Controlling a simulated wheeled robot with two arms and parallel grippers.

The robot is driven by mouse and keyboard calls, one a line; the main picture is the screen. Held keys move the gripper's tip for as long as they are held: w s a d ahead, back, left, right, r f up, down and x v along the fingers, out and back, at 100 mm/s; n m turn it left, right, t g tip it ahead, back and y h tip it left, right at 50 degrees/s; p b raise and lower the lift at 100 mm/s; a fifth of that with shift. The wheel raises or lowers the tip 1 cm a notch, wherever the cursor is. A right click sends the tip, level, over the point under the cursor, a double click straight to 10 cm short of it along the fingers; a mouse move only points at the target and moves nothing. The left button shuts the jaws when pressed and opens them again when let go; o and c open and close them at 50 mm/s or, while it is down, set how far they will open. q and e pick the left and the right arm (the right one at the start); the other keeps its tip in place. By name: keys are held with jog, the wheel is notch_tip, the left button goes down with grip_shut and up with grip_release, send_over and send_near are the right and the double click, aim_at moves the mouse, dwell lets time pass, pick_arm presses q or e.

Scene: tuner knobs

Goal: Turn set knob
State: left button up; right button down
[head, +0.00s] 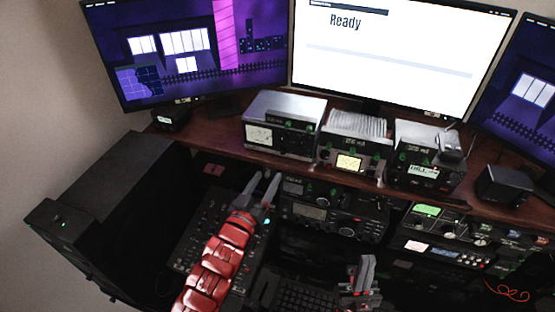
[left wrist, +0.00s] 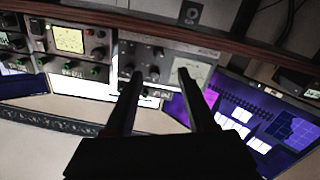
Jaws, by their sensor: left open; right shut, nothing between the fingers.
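A tuner box (head: 285,123) with a lit meter and green-marked knobs stands at the left of the shelf. It shows upside down in the left wrist view (left wrist: 190,57), with several dark knobs on its panel. I cannot read which knob is marked set. My left gripper (head: 265,180) is open and empty, below and in front of this box in the head view. In the left wrist view its fingers (left wrist: 158,74) overlap the box's panel; contact cannot be told. My right gripper (head: 366,268) is shut and empty, low in the middle, away from the tuners.
Two more tuners, a middle one (head: 354,143) with a yellow display and a right one (head: 430,158), stand on the wooden shelf (head: 215,155). Radio units (head: 330,214) sit below the shelf edge. Monitors (head: 395,55) stand behind. A black speaker (head: 504,184) is at the right.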

aim_at(282, 153)
pick_arm(q)
jog(key=p+x, duration=0.3)
jog(key=x, duration=0.5)
jog(key=shift+d+r, duration=0.1)
jog(key=shift+r, duration=0.05)
jog(key=shift+w+d, duration=0.2)
jog(key=shift+w, duration=0.15)
grip_shut()
